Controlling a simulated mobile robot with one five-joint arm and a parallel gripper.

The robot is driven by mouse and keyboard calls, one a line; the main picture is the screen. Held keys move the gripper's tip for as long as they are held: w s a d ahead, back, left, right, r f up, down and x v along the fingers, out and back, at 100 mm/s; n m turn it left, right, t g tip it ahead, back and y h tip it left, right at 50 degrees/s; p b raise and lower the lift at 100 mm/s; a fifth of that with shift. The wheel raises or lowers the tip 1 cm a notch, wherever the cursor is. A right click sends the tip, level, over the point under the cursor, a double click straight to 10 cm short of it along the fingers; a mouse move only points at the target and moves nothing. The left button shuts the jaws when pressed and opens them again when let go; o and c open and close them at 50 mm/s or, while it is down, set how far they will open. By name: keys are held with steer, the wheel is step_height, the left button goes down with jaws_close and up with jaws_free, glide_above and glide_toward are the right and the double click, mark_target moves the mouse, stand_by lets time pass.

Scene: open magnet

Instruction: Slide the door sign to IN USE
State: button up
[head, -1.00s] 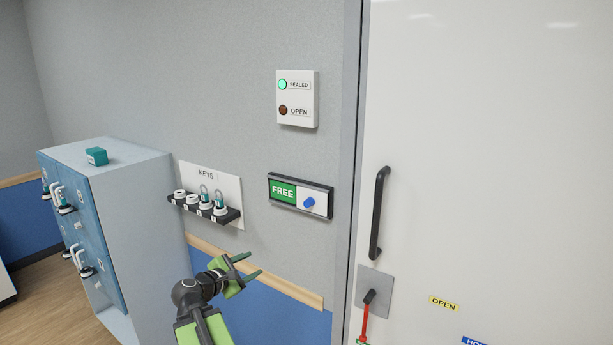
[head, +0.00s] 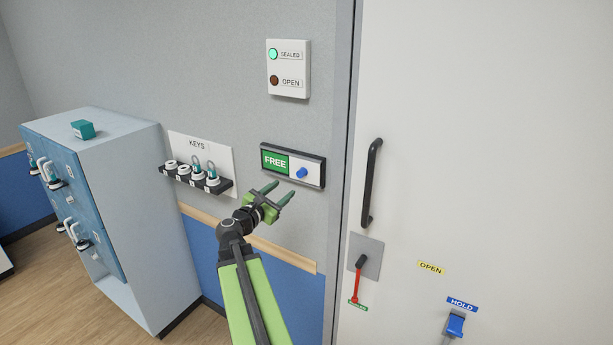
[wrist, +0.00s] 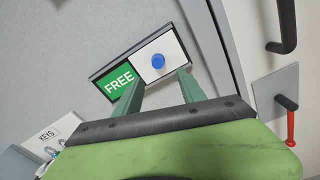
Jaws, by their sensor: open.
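The door sign (head: 293,166) is a dark-framed panel on the grey wall, left of the door. Its left half shows a green FREE label (head: 275,162). Its right half is a white slider plate with a blue knob (head: 302,172). In the wrist view the FREE label (wrist: 119,81) and the blue knob (wrist: 158,61) both show, with the knob ahead of and between the fingertips. My gripper (head: 280,190) is open and empty, just below and left of the knob, apparently short of touching it. No IN USE label is visible.
A key rack (head: 197,178) hangs left of the sign. A SEALED/OPEN light panel (head: 288,68) is above, its green lamp lit. Right are the door handle (head: 371,184) and a red lever (head: 356,285). A blue cabinet (head: 90,200) stands left.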

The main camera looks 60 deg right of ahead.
mark_target(300, 175)
steer(key=d, duration=1.2)
steer(key=shift+w, duration=0.2)
jaws_close()
stand_by(0.8)
